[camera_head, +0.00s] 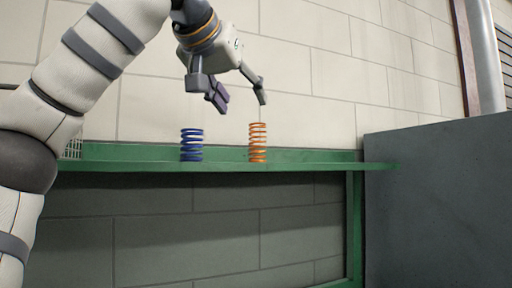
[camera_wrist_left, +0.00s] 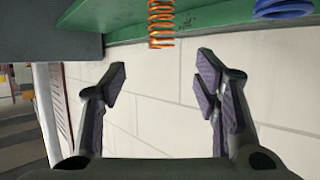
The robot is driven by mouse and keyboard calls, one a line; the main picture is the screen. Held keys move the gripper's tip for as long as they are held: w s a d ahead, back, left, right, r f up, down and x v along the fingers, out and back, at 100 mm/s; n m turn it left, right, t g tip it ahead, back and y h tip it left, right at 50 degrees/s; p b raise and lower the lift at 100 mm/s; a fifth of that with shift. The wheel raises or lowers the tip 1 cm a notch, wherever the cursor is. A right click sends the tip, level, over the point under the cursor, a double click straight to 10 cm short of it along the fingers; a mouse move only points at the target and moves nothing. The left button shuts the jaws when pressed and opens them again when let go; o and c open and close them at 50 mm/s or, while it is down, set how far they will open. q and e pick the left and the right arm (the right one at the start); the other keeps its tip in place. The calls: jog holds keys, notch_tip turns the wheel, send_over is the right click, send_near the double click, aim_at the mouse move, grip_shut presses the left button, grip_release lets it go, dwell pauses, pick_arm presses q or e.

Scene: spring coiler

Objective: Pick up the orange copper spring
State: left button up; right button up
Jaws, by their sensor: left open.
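The orange copper spring (camera_head: 258,143) stands upright on the green shelf (camera_head: 310,166) in the head view. A blue spring (camera_head: 191,145) stands upright to its left, with a gap between them. My left gripper (camera_head: 240,98) is open and empty above the shelf, its fingers pointing down. It appears above and slightly left of the orange spring, touching neither spring. In the left wrist view, the orange spring (camera_wrist_left: 161,25) shows at the top, beyond and between the open fingers (camera_wrist_left: 162,80). The blue spring (camera_wrist_left: 284,9) is partly cut off at top right. My right gripper is not in view.
A large dark grey panel (camera_head: 440,205) stands at the shelf's right end. A pale brick wall (camera_head: 335,85) is behind the shelf. A small white wire object (camera_head: 73,147) is at the shelf's left, partly hidden by my arm. The shelf right of the orange spring is clear.

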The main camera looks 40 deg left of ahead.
aim_at(258, 125)
pick_arm(q)
jog(key=x, duration=1)
jog(key=shift+w+a, duration=0.25)
jog(key=shift+w, duration=0.1)
jog(key=shift+r, duration=0.1)
grip_shut()
